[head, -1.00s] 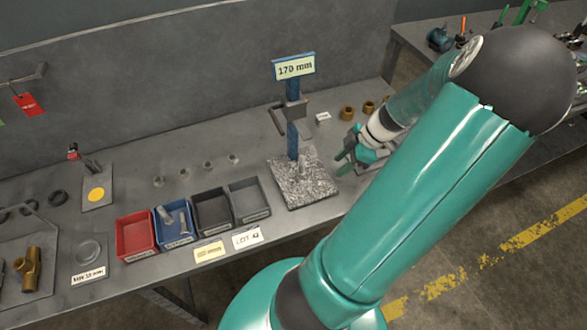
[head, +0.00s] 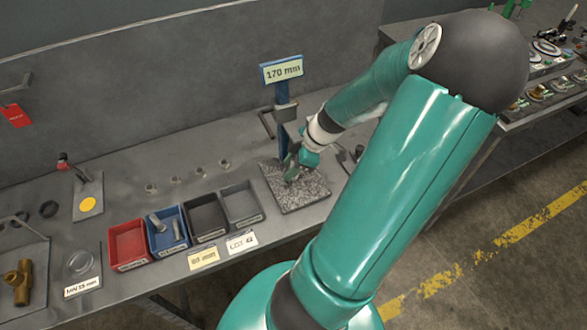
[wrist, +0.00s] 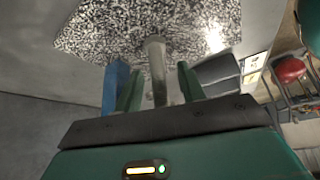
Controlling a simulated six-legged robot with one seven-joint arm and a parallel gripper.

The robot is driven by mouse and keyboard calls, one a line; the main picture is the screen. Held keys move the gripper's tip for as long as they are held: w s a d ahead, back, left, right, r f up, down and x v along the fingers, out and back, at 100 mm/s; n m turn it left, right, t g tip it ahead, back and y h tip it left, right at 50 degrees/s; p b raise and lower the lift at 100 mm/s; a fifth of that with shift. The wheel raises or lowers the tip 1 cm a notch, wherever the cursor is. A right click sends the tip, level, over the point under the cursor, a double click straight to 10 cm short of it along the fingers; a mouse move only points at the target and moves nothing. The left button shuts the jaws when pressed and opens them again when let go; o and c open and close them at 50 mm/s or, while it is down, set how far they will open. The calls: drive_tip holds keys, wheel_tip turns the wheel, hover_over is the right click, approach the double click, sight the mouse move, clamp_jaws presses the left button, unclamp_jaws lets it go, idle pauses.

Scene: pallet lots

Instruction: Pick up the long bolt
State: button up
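The long bolt (wrist: 157,70) is a grey metal rod with a wider end, seen in the wrist view against the speckled granite plate (head: 303,201). It lies between the two green fingers of my gripper (wrist: 160,88), with a gap visible at the right finger and a narrow one at the left. My gripper is open. In the head view my gripper (head: 292,172) is low over the granite plate, beside the blue post, and hides the bolt there.
The blue post (head: 282,120) with the 170 mm sign (head: 282,70) rises close behind my gripper. Left of the plate stand a grey bin (head: 240,203), a black bin (head: 207,217), a blue bin (head: 167,232) with smaller bolts, and a red bin (head: 128,244).

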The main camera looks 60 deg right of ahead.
drive_tip(key=shift+w+a+f, duration=0.1)
drive_tip(key=shift+w+f, duration=0.05)
drive_tip(key=shift+f, duration=0.25)
clamp_jaws()
drive_tip(key=shift+r, duration=0.15)
